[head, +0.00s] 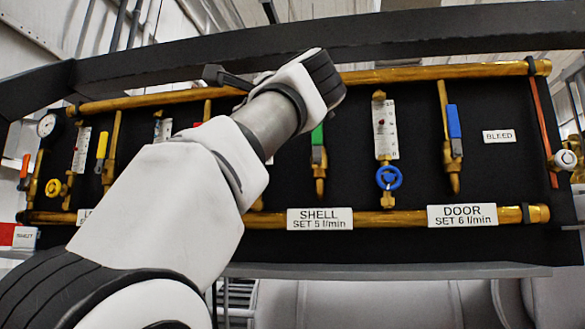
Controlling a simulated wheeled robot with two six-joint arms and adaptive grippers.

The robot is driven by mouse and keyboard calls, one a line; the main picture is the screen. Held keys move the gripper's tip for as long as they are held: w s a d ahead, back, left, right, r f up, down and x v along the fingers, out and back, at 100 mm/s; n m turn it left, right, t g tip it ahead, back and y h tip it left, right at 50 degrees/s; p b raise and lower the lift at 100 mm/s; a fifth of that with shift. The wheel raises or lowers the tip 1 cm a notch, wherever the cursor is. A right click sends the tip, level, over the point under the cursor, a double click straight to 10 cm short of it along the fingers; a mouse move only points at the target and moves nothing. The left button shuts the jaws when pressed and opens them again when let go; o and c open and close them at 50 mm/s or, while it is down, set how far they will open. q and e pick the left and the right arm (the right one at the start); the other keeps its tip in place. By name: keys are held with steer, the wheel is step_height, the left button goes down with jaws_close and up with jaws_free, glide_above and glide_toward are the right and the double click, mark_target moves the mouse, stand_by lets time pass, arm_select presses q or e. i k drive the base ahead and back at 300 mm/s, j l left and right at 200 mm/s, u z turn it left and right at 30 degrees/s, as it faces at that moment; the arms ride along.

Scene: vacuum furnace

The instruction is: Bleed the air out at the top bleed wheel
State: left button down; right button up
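A small white wheel (565,160) sits on a brass fitting at the right end of the panel, near a white BLEED label (499,136). I take it for the bleed wheel. My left arm comes in from the lower left and crosses the panel. A dark part that looks like my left gripper (226,79) points left from the wrist, near the upper brass pipe, far from the white wheel. Its fingers are mostly hidden, so I cannot tell whether it is open. My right gripper is not in view.
The black panel (350,120) carries an upper brass pipe (430,73) and a lower one (385,219). Between them are flow meters, a blue wheel (389,178), and green (318,135) and blue (453,121) levers. A dark beam (440,40) crosses above. A gauge (47,125) is at left.

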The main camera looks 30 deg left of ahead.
mark_target(563, 158)
steer(key=k, duration=1)
